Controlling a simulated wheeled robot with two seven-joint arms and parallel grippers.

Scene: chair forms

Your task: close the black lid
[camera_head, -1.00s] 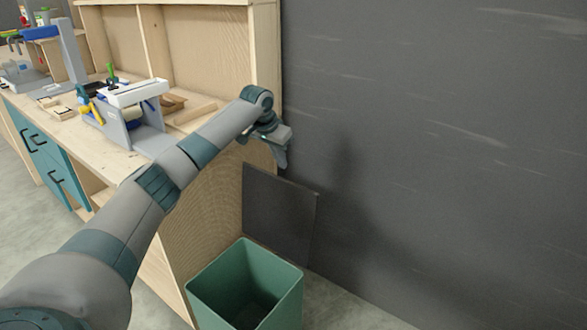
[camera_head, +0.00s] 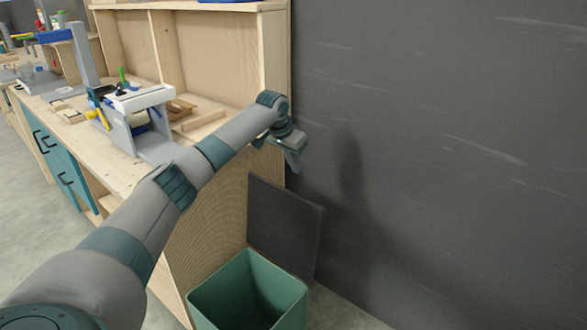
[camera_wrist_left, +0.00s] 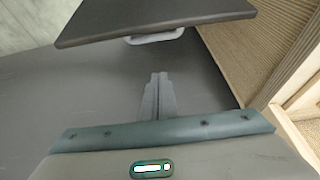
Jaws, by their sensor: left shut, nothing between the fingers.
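The black lid (camera_head: 285,226) stands open, upright at the back of the green bin (camera_head: 250,290), close to the dark wall. In the left wrist view the lid (camera_wrist_left: 150,18) is at the top, with a light grey handle (camera_wrist_left: 155,37) on its edge. My left gripper (camera_head: 293,160) is above the lid, near the wall, pointing down. In the left wrist view my left gripper (camera_wrist_left: 159,78) is shut and empty, apart from the lid. The bin's inside is visible and looks empty. My right gripper is not in view.
A wooden workbench (camera_head: 110,172) with a grey and white fixture (camera_head: 140,115) stands on the left, beside my left arm. Its side panel is next to the bin. The dark wall (camera_head: 440,150) closes off the right. Some floor is free right of the bin.

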